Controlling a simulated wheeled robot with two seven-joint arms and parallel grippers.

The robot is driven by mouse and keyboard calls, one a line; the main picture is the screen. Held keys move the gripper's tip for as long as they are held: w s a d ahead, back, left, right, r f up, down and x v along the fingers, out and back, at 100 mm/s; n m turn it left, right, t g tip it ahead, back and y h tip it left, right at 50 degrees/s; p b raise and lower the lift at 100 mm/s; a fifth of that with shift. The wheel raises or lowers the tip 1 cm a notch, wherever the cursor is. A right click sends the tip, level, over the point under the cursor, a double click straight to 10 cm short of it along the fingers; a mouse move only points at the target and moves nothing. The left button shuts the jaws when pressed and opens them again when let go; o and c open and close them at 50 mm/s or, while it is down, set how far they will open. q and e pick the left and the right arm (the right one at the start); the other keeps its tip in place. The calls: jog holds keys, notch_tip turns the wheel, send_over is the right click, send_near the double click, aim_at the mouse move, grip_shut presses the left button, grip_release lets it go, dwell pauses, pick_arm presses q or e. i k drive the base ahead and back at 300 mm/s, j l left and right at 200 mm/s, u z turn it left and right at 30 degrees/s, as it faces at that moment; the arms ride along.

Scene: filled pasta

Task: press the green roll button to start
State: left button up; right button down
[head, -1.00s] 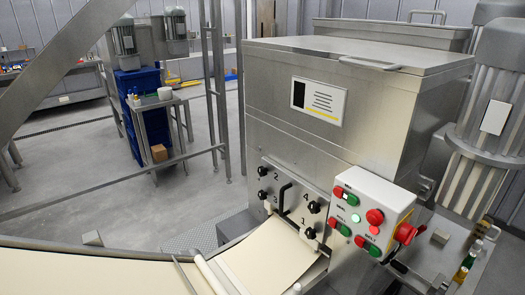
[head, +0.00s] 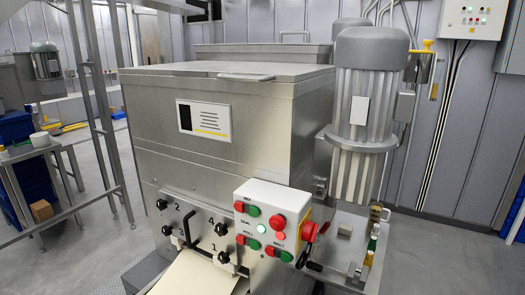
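The top pair has a red button and a green button (head: 253,211); a lower-left pair has a red button and a green button (head: 253,244); a lower-right pair has another green button (head: 286,256). The labels are tiny; the lower-left one seems to read roll, but I cannot be sure. A pale green light (head: 261,228) shows mid-box. Neither of my grippers is in view.
A large red knob (head: 308,231) sticks out at the box's right side. Black numbered knobs (head: 221,229) are on the panel to its left, above a pale dough sheet (head: 198,276). A grey motor (head: 368,100) stands at the right. Open floor lies at far right.

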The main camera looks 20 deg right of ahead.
aim_at(254, 245)
jog(key=k+l, duration=0.15)
jog(key=l, duration=0.45)
jog(key=k+l+z, duration=0.1)
jog(key=l, duration=0.5)
jog(key=k+l, duration=0.1)
jog(key=l, duration=0.55)
jog(key=k+l, duration=0.15)
jog(key=l, duration=0.45)
jog(key=k+l+z, duration=0.1)
jog(key=l, duration=0.55)
jog(key=k+l, duration=0.1)
jog(key=l, duration=0.5)
jog(key=j+u, duration=0.25)
jog(key=u, duration=0.25)
jog(key=j+u, duration=0.3)
jog(key=u, duration=0.15)
